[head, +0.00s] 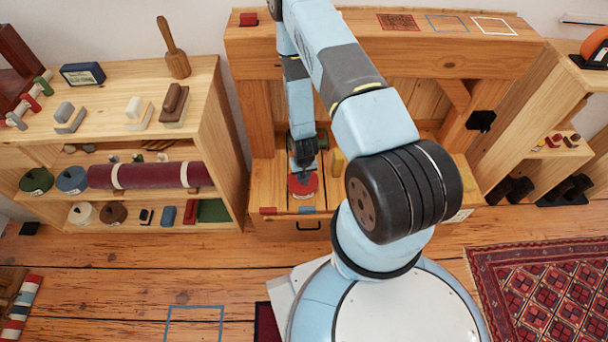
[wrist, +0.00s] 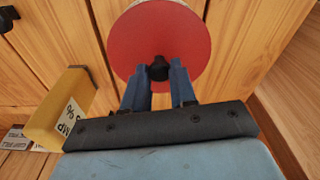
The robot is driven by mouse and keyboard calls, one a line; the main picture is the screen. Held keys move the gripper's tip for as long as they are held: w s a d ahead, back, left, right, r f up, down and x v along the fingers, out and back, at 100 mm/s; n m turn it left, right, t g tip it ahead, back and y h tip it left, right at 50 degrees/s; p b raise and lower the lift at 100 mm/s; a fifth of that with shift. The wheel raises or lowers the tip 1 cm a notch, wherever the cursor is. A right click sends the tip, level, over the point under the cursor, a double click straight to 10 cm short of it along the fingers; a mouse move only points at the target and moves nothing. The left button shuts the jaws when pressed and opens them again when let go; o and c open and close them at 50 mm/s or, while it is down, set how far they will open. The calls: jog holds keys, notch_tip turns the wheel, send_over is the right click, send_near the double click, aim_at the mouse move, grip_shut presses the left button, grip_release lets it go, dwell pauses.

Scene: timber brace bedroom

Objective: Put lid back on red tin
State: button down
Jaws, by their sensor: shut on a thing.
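A round red lid (wrist: 160,45) with a black knob (wrist: 158,70) fills the upper middle of the wrist view. My gripper (wrist: 158,76) is shut on the knob, one blue finger on each side. In the head view, my gripper (head: 303,164) points down at the red disc (head: 302,184) above the low wooden shelf. A thin pale rim shows at the disc's far edge in the wrist view. The tin's body is not clearly seen, and I cannot tell whether the lid rests on it or is held above it.
A yellow block with a label (wrist: 62,108) stands left of the lid in the wrist view. A wooden bench top (head: 350,40) overhangs the shelf behind my arm. The shelf unit (head: 215,110) on the left holds rolls and small items. A patterned rug (head: 545,285) lies at right.

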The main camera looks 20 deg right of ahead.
jog(key=c, duration=0.8)
grip_release()
jog(key=shift+o, duration=0.2)
jog(key=o, duration=0.4)
jog(key=shift+r, duration=3.5)
